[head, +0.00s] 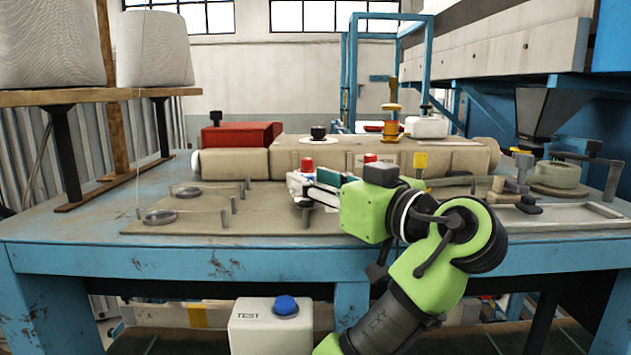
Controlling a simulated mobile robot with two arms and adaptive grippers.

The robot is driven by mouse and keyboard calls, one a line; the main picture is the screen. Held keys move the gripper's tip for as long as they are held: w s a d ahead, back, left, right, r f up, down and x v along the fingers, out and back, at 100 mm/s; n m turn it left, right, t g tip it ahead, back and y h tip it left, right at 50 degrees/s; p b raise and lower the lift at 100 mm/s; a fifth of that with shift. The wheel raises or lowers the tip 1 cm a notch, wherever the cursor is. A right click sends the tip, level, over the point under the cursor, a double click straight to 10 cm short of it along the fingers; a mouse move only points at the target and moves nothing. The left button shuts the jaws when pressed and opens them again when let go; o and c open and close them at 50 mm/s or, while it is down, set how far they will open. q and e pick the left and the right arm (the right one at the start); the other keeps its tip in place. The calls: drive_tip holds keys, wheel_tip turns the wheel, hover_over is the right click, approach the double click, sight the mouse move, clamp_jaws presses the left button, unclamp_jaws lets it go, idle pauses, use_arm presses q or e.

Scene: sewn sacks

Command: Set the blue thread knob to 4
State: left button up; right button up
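My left arm comes up from the bottom with its green wrist at the table's front edge. My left gripper (312,191) points left, low over the beige plate on the table; its fingers are small and dark, and I cannot tell how far apart they are. A teal-blue piece (328,177) shows beside the gripper, but I cannot tell whether it is the blue thread knob. A round blue knob or button (286,305) sits on a white box marked TEST below the table. No number scale is readable. My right gripper is not in view.
Upright pins and round discs stand on the plate at left. A tray (560,217) lies at right.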

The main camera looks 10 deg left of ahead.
use_arm(q)
wheel_tip(320, 180, up, 10)
idle(0.4)
